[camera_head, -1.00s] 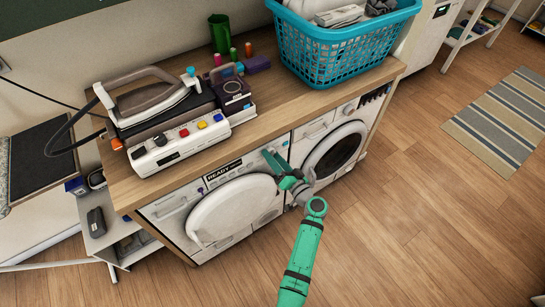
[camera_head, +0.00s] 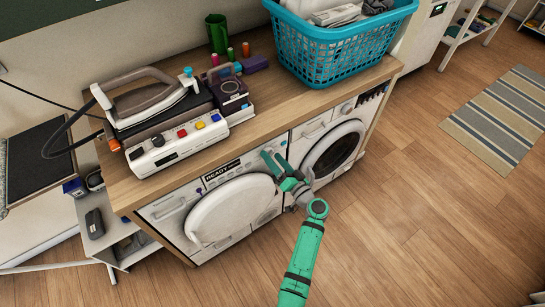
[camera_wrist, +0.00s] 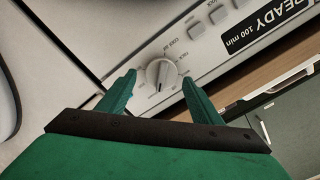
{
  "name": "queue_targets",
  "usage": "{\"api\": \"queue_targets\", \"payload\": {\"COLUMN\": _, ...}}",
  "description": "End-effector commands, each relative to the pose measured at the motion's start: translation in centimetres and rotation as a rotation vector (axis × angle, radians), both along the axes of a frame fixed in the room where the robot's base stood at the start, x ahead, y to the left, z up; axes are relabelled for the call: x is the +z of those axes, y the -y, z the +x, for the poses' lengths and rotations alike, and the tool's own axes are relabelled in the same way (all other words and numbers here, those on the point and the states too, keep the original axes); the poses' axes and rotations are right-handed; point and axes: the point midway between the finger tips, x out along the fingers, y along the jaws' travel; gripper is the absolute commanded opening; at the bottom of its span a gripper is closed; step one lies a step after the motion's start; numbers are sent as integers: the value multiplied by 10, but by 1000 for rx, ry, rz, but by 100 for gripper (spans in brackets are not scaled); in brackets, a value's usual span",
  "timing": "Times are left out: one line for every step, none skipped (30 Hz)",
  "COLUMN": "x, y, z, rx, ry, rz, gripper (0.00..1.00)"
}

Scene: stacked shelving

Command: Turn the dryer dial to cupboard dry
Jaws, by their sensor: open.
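The white dryer (camera_head: 172,213) is the left machine under the wooden top, with its round door shut. Its display (camera_wrist: 270,20) reads "READY 100 min" in the wrist view. The round pale dial (camera_wrist: 162,75) has a raised grip bar and small lettering around it, mostly too small to read. The bar's dark mark points toward the bottom of the wrist view. My green gripper (camera_wrist: 159,78) is open, with one finger on each side of the dial; I cannot tell if they touch it. In the head view, my gripper (camera_head: 277,162) hides the dial at the panel's right end.
A second machine with a dark round door (camera_head: 335,152) stands to the right. A turquoise laundry basket (camera_head: 335,55), an iron (camera_head: 150,100) and a white button box (camera_head: 178,143) stand on the wooden top. Wooden floor (camera_head: 420,220) in front is clear.

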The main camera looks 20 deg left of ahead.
Motion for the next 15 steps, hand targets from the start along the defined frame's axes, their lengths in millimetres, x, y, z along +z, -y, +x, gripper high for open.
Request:
{"api": "queue_targets", "payload": {"x": -1, "y": 7, "z": -5, "rx": -2, "ry": -2, "rz": 1, "gripper": 59}}
{"api": "queue_targets", "payload": {"x": -1, "y": 10, "z": -8, "rx": -3, "ry": -2, "rz": 0, "gripper": 59}}
{"api": "queue_targets", "payload": {"x": -1, "y": 16, "z": -12, "rx": -3, "ry": -2, "rz": 0, "gripper": 59}}
{"api": "queue_targets", "payload": {"x": -1, "y": 21, "z": -16, "rx": -3, "ry": -2, "rz": 0, "gripper": 59}}
{"api": "queue_targets", "payload": {"x": -1, "y": 26, "z": -19, "rx": -4, "ry": -2, "rz": 0, "gripper": 59}}
{"api": "queue_targets", "payload": {"x": -1, "y": 32, "z": -24, "rx": -4, "ry": -2, "rz": 0, "gripper": 59}}
{"api": "queue_targets", "payload": {"x": -1, "y": 36, "z": -28, "rx": -4, "ry": -2, "rz": 0, "gripper": 59}}
{"api": "queue_targets", "payload": {"x": -1, "y": 41, "z": -31, "rx": -4, "ry": -2, "rz": 0, "gripper": 59}}
{"api": "queue_targets", "payload": {"x": -1, "y": 47, "z": -35, "rx": -4, "ry": -3, "rz": 0, "gripper": 59}}
{"api": "queue_targets", "payload": {"x": -1, "y": 52, "z": -38, "rx": -6, "ry": -2, "rz": 0, "gripper": 59}}
{"api": "queue_targets", "payload": {"x": -1, "y": 57, "z": -41, "rx": -7, "ry": -2, "rz": 0, "gripper": 59}}
{"api": "queue_targets", "payload": {"x": -1, "y": 62, "z": -45, "rx": -7, "ry": -2, "rz": 0, "gripper": 59}}
{"api": "queue_targets", "payload": {"x": -1, "y": 65, "z": -47, "rx": -8, "ry": -2, "rz": 0, "gripper": 59}}
{"api": "queue_targets", "payload": {"x": -1, "y": 68, "z": -49, "rx": -8, "ry": -2, "rz": 0, "gripper": 59}}
{"api": "queue_targets", "payload": {"x": -1, "y": 72, "z": -52, "rx": -7, "ry": -2, "rz": 0, "gripper": 59}}
